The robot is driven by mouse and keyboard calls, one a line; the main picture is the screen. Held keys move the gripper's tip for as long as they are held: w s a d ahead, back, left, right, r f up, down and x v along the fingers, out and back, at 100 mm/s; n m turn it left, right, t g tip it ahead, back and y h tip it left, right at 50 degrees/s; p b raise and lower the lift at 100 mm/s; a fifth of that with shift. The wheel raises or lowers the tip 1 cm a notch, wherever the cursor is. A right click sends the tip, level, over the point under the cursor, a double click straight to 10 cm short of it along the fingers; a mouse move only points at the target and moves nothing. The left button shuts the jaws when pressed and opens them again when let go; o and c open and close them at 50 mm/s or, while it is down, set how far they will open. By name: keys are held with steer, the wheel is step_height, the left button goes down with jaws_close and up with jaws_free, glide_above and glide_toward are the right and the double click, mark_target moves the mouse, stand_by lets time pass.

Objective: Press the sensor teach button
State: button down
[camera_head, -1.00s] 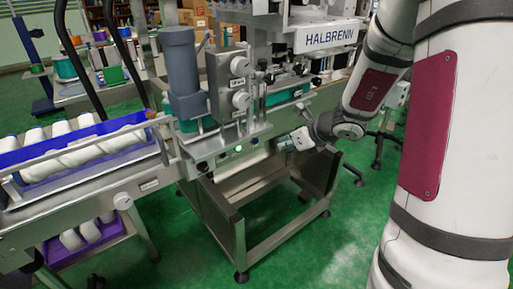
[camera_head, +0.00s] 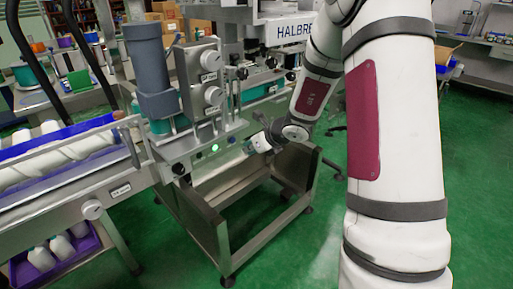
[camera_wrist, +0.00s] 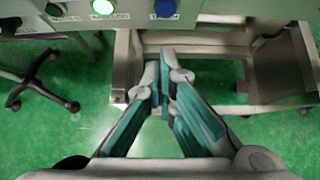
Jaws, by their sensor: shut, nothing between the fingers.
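The control panel is a metal strip on the machine's front, with a green lit button (camera_head: 215,148). In the head view my gripper (camera_head: 249,147) is right of the green button.
A black knob (camera_wrist: 10,24) sits at the panel's left end. An open metal frame (camera_head: 250,205) stands below the panel. A conveyor with white bottles (camera_head: 50,160) is at the left. A black stool base (camera_wrist: 42,85) stands on the green floor.

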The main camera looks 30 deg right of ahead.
mark_target(232, 140)
steer(key=w, duration=0.1)
steer(key=w+a, duration=0.1)
steer(key=w, duration=0.2)
steer(key=shift+w+a+f, duration=0.15)
steer(key=shift+w+f, duration=0.25)
steer(key=shift+w, duration=0.1)
